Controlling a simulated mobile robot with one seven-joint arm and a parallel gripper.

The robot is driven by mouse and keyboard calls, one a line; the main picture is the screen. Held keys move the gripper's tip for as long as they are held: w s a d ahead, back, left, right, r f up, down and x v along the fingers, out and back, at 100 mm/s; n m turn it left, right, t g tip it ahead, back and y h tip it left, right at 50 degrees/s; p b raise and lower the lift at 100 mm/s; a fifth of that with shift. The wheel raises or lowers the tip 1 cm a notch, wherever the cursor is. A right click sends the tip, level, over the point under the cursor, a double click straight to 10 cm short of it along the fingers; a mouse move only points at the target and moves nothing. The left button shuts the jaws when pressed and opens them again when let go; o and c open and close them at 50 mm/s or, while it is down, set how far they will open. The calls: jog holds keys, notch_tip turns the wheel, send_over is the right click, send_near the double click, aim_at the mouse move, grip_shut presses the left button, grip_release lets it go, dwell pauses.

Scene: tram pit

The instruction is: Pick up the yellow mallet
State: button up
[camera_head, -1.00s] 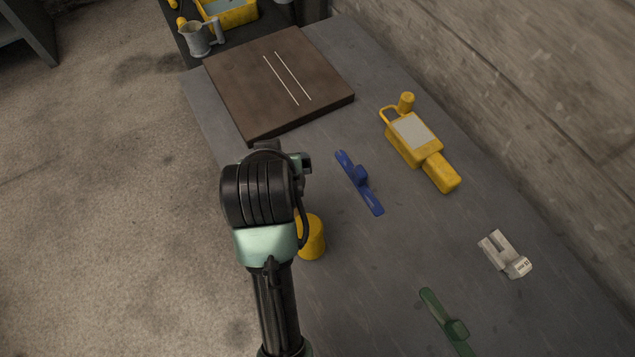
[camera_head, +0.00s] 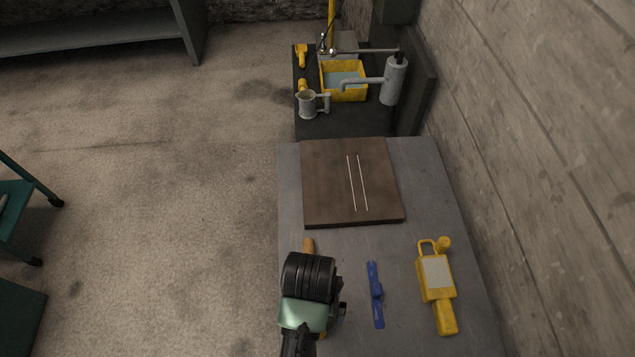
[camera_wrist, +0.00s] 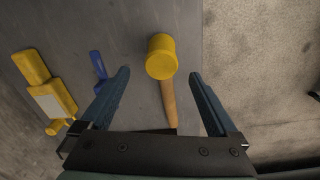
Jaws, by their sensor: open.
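The yellow mallet (camera_wrist: 161,58) lies on the grey table, with a yellow head and a wooden handle. In the wrist view its handle runs down between the fingers of my open, empty gripper (camera_wrist: 160,92). The head sits a little beyond the fingertips. In the head view my arm hides most of the mallet, and only the end of its wooden handle (camera_head: 309,245) shows clearly. My gripper's fingers are hidden there behind my wrist. I cannot tell how high the fingers are above the table.
A blue tool (camera_head: 375,294) and a yellow handheld device (camera_head: 437,280) lie to the right on the table (camera_head: 440,190). A brown board (camera_head: 325,185) lies behind. A dark stand beyond holds a jug (camera_head: 308,104) and a yellow bin (camera_head: 345,95). A wall (camera_head: 530,150) bounds the right.

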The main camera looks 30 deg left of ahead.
jog(key=f+p, duration=0.1)
jog(key=f, duration=0.9)
jog(key=shift+w+f, duration=0.1)
jog(key=shift+w, duration=0.1)
jog(key=shift+c, duration=0.2)
grip_shut()
